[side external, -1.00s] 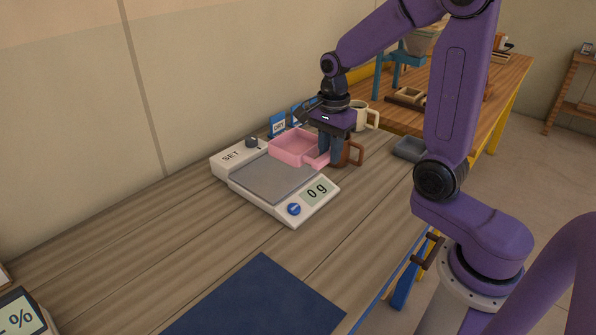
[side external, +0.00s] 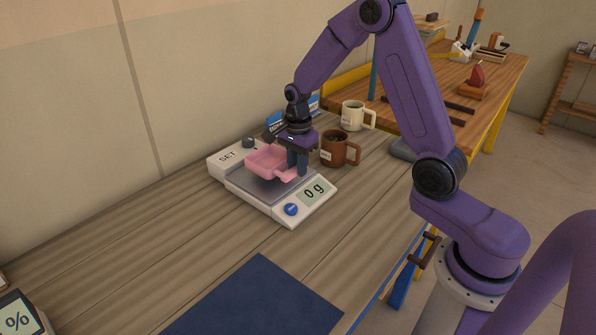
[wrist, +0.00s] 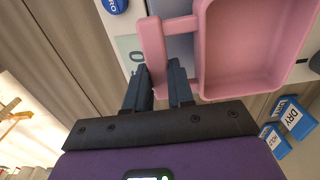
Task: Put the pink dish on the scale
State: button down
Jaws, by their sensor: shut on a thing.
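The pink dish (side external: 262,160) is a shallow square tray with a short handle. It is over the plate of the white scale (side external: 225,162), roughly level, with a shadow below it; the gap looks small. The scale's display reads 0 g. My gripper (side external: 298,172) is shut on the dish's handle at its right side. In the wrist view the dish (wrist: 245,80) fills the upper right, and the fingers (wrist: 160,75) sit around its handle (wrist: 151,50). Part of the scale's grey plate is hidden under the dish.
A brown mug (side external: 334,155) stands close behind and right of my gripper, with a cream mug (side external: 352,116) farther back. Blue signs (side external: 275,121) stand behind the scale. A dark blue mat (side external: 258,300) lies at the front.

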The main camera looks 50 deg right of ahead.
jog(key=shift+f, duration=1.05)
jog(key=shift+f, duration=0.2)
jog(key=c, duration=1)
grip_release()
jog(key=shift+r, duration=0.1)
